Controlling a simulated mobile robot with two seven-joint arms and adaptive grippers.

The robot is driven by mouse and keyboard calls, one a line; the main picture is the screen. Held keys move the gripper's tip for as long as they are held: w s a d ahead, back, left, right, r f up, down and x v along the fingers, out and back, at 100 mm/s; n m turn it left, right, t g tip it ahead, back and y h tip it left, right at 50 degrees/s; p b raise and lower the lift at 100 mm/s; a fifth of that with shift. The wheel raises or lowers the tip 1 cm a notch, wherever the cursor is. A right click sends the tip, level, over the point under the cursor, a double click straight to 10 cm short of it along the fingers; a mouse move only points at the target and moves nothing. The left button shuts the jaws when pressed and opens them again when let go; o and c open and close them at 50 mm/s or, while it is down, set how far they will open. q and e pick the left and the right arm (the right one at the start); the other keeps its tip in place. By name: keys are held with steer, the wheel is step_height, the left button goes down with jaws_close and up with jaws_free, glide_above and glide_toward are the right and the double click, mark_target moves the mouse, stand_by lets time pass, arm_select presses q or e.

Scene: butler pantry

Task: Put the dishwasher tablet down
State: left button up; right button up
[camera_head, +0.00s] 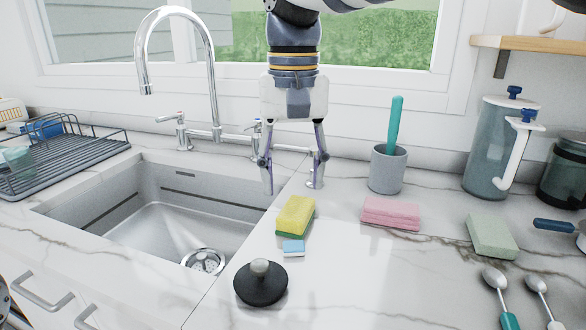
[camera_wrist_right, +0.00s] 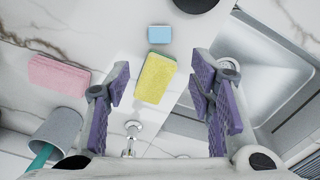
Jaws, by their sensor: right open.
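The dishwasher tablet (camera_head: 293,248), a small blue and white block, lies flat on the marble counter right of the sink, just in front of the yellow and green sponge. It also shows in the right wrist view (camera_wrist_right: 159,34), apart from the fingers. My right gripper (camera_head: 293,186) points down behind the sponge, near the back of the counter. Its purple-padded fingers are spread, and nothing is held between them; in the right wrist view (camera_wrist_right: 159,88) the sponge shows in the gap. My left gripper is not in view.
The sponge (camera_head: 295,215) and black sink stopper (camera_head: 260,284) flank the tablet. The sink (camera_head: 150,230) and faucet (camera_head: 212,90) are left. Bare counter lies at front centre.

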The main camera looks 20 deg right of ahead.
mark_target(293, 231)
steer(key=shift+o, duration=0.5)
steer(key=shift+w+r, duration=0.15)
steer(key=shift+w, duration=0.1)
step_height(293, 231, down, 12)
steer(key=shift+r, duration=0.1)
steer(key=c, duration=1)
